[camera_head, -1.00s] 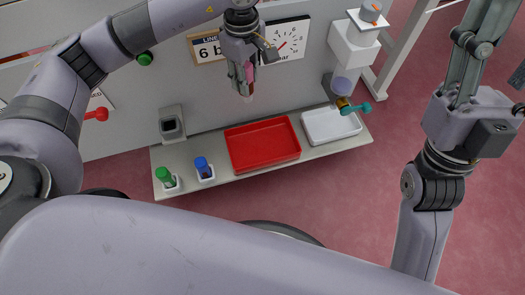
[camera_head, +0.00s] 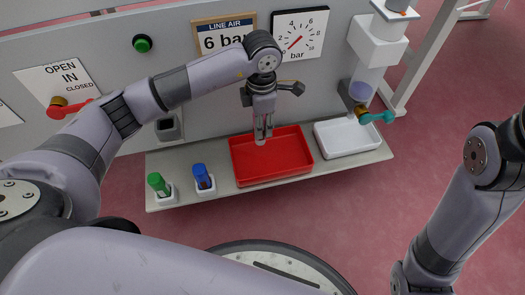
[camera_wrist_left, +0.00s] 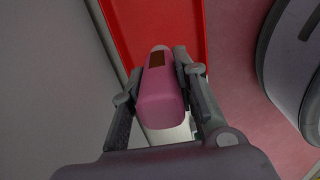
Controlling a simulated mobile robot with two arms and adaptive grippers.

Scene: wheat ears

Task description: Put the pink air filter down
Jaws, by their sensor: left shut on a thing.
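The pink air filter (camera_wrist_left: 162,98) is between the fingers of my left gripper in the left wrist view, with a small brown patch near its far end. My left gripper (camera_head: 263,140) is shut on it. In the head view the gripper points down over the left part of the red tray (camera_head: 285,158), and the filter is mostly hidden there. The red tray (camera_wrist_left: 150,25) also shows beyond the filter in the left wrist view. I cannot tell whether the filter touches the tray. My right gripper is out of view; only my right arm shows.
A white tray (camera_head: 350,137) sits right of the red one on the shelf. Green (camera_head: 159,184) and blue (camera_head: 203,177) bottles stand at its left. A filter housing with a teal handle (camera_head: 377,117) hangs at right. A red handle (camera_head: 68,109) is on the panel.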

